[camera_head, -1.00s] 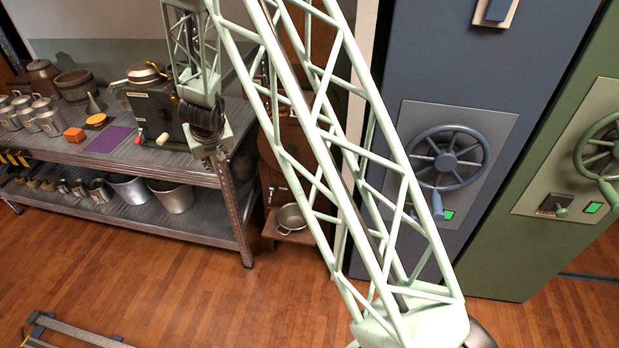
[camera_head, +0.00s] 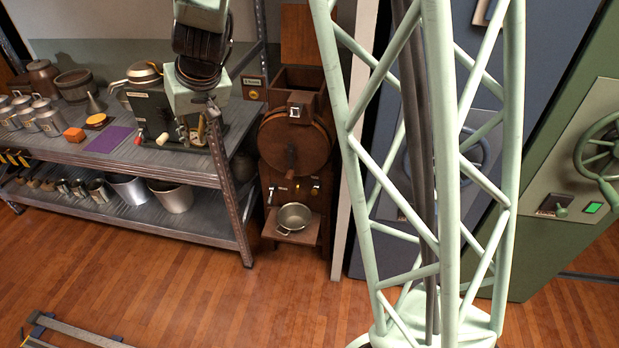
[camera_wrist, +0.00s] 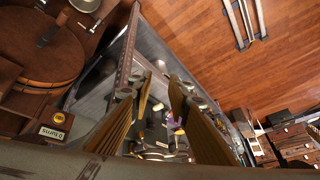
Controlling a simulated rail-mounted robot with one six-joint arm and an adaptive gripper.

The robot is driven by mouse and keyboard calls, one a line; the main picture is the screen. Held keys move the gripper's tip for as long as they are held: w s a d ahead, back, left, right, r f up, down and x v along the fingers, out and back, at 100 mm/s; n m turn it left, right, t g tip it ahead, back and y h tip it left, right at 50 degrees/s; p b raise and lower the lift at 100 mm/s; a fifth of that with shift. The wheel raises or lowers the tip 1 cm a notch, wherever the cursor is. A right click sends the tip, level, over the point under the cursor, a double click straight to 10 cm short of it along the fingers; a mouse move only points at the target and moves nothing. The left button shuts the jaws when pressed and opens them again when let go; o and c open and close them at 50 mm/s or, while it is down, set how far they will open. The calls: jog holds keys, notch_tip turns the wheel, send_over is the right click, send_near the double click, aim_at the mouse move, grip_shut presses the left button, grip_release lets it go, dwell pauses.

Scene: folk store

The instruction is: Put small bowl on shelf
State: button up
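A small metal bowl (camera_head: 293,217) with side handles sits on the low wooden ledge of the wooden machine. What looks like the same bowl shows at the top left of the wrist view (camera_wrist: 86,4). The metal shelf unit (camera_head: 165,167) stands to its left, with an upper and a lower level. My gripper (camera_wrist: 160,88) is open, with its two fingers apart and nothing held between them. In the head view it is near the right end of the upper shelf, mostly hidden by my wrist, above and left of the bowl.
The wooden machine (camera_head: 291,145) with a round drum stands between the shelf and a blue cabinet (camera_head: 555,60). Pots (camera_head: 171,196) fill part of the lower shelf.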

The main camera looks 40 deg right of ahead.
jog(key=s+a+r+n, duration=0.1)
jog(key=s+r, duration=0.6)
jog(key=s, duration=0.4)
jog(key=s+r, duration=0.8)
jog(key=s, duration=0.3)
jog(key=s+d+r, duration=0.1)
jog(key=s+d, duration=0.1)
jog(key=s, duration=1)
jog(key=s+d+r+g+h, duration=0.1)
jog(key=s+d, duration=0.2)
jog(key=s, duration=0.9)
jog(key=shift+s+g, duration=0.3)
jog(key=shift+s, duration=0.1)
jog(key=shift+r, duration=0.1)
